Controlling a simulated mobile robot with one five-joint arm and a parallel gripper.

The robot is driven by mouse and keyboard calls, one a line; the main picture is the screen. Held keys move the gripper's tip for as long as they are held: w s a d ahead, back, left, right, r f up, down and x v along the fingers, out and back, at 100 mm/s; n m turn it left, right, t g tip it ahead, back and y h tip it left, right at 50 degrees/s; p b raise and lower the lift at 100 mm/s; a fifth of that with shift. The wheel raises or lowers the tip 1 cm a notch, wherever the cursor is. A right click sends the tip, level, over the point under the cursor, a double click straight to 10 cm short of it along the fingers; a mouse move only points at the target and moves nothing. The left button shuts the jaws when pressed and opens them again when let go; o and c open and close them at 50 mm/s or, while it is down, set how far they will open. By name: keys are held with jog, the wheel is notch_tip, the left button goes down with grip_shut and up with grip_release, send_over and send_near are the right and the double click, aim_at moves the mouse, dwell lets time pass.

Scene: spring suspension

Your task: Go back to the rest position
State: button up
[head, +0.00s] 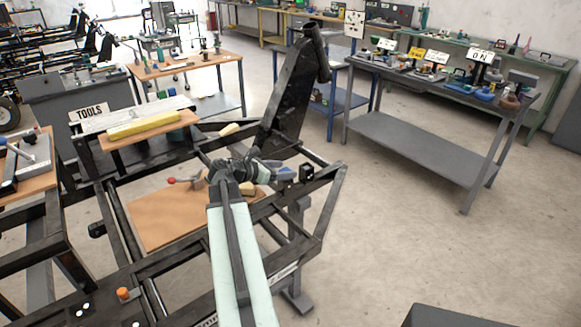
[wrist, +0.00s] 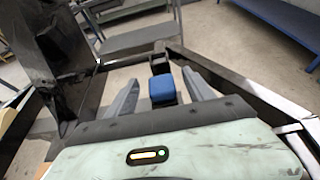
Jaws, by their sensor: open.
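My gripper (head: 284,172) is at the end of my pale green arm, above the right side of the black vehicle frame (head: 325,200). In the wrist view its two grey fingers (wrist: 160,76) stand wide apart. A small blue block-like piece (wrist: 163,89) shows between them with a gap on each side, by a black part on the frame. I cannot tell how far below the fingers it is. In the head view that blue piece is hard to make out beside the fingers.
A wooden board (head: 150,222) lies inside the frame. A tall black upright (head: 293,90) rises just behind my gripper. A yellow piece (head: 143,124) lies on a wooden shelf at left. A grey workbench (head: 420,138) with tools stands at right. Floor at the lower right is mostly clear.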

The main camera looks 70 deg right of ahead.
jog(key=shift+p+v, duration=0.35)
jog(key=shift+v, duration=1.4)
